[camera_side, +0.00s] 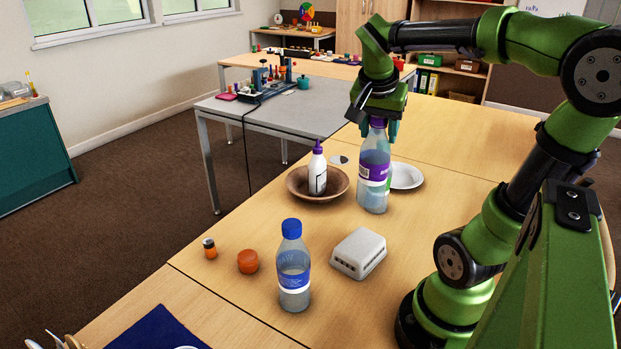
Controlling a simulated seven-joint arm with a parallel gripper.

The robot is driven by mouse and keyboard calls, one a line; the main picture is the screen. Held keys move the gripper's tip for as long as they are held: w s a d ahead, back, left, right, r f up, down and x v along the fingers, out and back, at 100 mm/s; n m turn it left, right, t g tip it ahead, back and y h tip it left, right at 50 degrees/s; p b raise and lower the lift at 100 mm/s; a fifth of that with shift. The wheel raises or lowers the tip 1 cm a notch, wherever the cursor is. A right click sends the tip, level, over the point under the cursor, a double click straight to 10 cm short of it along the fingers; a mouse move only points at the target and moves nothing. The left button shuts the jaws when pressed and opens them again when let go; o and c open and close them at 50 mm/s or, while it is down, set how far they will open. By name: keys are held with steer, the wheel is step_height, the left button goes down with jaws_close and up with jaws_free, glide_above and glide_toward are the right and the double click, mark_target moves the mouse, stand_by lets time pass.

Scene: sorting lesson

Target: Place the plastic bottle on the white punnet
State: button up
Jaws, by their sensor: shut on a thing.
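My gripper (379,124) points down and is shut on the top of a clear plastic bottle (374,172) with a purple cap and purple label. The bottle is upright; I cannot tell whether its base touches the table. The white punnet (358,253) looks upside down on the table, in front of the held bottle and slightly to its left. Its upper face is bare. A second clear plastic bottle (293,268), with a blue cap and blue label, stands upright on the table to the left of the punnet.
A brown bowl (335,191) holding a white purple-topped bottle (317,172) is left of the held bottle. A white plate (406,177) lies behind it. Table between punnet and bowl is clear.

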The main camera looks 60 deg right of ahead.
glide_above(370, 183)
steer(key=shift+w+a+m, duration=0.25)
steer(key=shift+a+m, duration=0.05)
steer(key=shift+a, duration=0.15)
steer(key=shift+m+g, duration=0.3)
steer(key=shift+m, duration=0.1)
steer(key=f, duration=0.8)
steer(key=shift+s+a+f, duration=0.1)
steer(key=shift+s, duration=0.15)
steer(key=shift+f, duration=0.1)
steer(key=o, duration=1.3)
steer(key=v, duration=1.2)
steer(key=a+f+n+t+y, duration=0.2)
steer(key=a+n, duration=0.1)
steer(key=n, duration=0.1)
steer(key=w+a+f+n+t+y, duration=0.1)
steer(key=a+f+n+t+y, duration=0.1)
steer(key=n, duration=0.3)
steer(key=a+f+n+t+y, duration=0.2)
steer(key=a+n+t, duration=0.1)
steer(key=a+n, duration=0.2)
steer(key=shift+w+y, duration=0.3)
steer(key=shift+y, duration=0.1)
